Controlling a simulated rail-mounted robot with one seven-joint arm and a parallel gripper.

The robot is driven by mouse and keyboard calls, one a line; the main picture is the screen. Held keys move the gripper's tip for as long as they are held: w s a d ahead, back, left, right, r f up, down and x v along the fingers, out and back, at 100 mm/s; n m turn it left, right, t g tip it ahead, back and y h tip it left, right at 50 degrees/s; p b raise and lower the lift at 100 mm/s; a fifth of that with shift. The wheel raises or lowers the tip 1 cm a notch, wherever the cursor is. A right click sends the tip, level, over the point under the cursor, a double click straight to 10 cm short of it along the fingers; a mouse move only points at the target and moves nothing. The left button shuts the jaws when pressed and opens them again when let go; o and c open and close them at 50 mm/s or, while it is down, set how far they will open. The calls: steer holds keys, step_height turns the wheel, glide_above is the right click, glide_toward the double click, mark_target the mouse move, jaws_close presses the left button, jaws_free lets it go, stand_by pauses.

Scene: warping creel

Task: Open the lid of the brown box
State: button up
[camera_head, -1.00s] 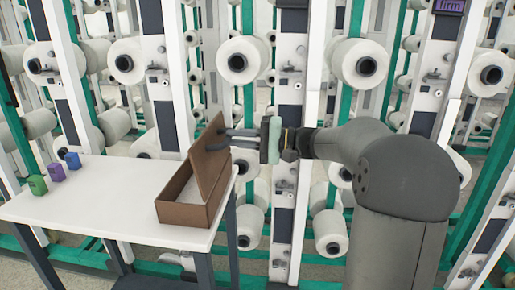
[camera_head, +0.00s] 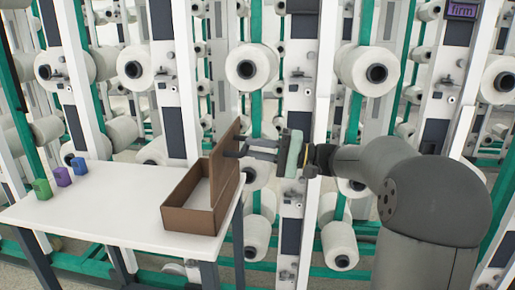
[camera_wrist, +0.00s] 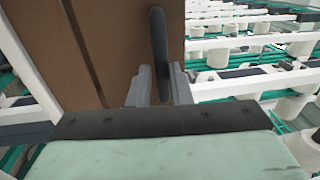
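The brown box (camera_head: 192,222) sits at the right end of the white table. Its lid (camera_head: 224,170) is raised and stands nearly upright along the box's right side, so the pale inside shows. In the wrist view the lid's brown face (camera_wrist: 120,40) fills the upper left, with a dark upright handle (camera_wrist: 159,40) on it. My gripper (camera_head: 243,148) is at the lid's outer side, to the right of the box. In the wrist view its two fingers (camera_wrist: 161,88) stand on either side of the handle, close against it. The exact finger contact is partly hidden.
The white table (camera_head: 110,212) has green (camera_head: 42,188), purple (camera_head: 62,177) and blue (camera_head: 79,165) small objects at its left end. Its middle is clear. Creel posts and several white yarn bobbins (camera_head: 252,66) stand close behind the table and my arm.

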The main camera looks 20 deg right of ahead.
steer(key=o, duration=0.3)
steer(key=shift+w+a+f, duration=0.1)
steer(key=shift+f, duration=0.15)
steer(key=shift+r, duration=0.1)
steer(key=p+v, duration=0.2)
steer(key=v, duration=1.5)
steer(key=shift+d, duration=0.25)
